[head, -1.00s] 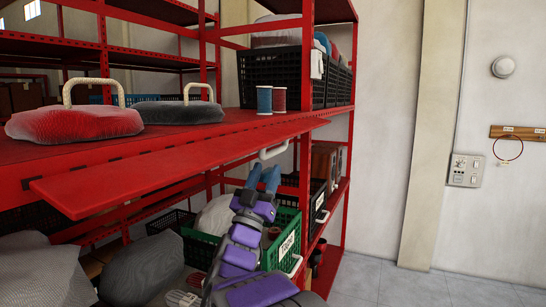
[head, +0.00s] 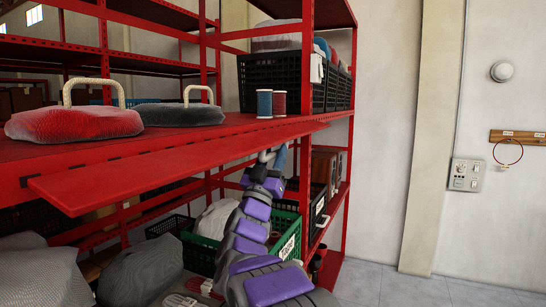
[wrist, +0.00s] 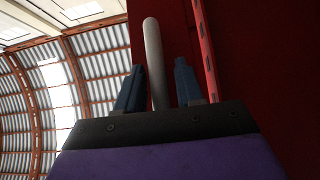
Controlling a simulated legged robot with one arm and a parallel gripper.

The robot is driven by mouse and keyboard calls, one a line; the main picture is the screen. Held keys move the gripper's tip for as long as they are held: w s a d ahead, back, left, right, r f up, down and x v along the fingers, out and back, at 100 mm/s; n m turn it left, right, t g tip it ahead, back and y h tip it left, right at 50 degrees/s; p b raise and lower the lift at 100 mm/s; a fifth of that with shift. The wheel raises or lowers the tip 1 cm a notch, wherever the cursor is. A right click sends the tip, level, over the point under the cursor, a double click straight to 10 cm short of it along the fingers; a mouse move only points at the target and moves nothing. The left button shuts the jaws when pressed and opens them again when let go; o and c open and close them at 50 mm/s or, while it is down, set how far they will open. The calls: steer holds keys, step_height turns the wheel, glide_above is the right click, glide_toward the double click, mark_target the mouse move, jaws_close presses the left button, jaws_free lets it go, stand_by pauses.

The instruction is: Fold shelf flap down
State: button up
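The red shelf flap (head: 170,168) sticks out from the front of the middle shelf, roughly level with it. Its pale handle (head: 264,157) hangs below the flap's right part and is partly hidden by my gripper (head: 274,158). In the wrist view, the handle (wrist: 152,45) stands as a pale bar between the two blue fingers of my gripper (wrist: 160,80). The fingers are apart, with small gaps seen on either side of the bar. The flap's dark red underside (wrist: 255,80) fills the right of that view.
Two cushion-like items, one red (head: 75,123) and one dark (head: 178,113), and two thread spools (head: 272,103) sit on the shelf above the flap. A green crate (head: 205,250) stands below, beside my arm. Open floor (head: 440,290) lies to the right.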

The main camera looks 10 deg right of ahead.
jaws_close()
stand_by(0.3)
steer(key=n+t+y+p, duration=0.1)
steer(key=n+y, duration=0.1)
steer(key=n, duration=0.1)
steer(key=d+r+n+t+y+p, duration=0.1)
steer(key=n+y+p, duration=0.1)
steer(key=n+y, duration=0.1)
steer(key=s+r+n+t+y+p, duration=0.1)
steer(key=n+y+p, duration=0.1)
steer(key=n+y, duration=0.1)
steer(key=shift+d+r, duration=0.2)
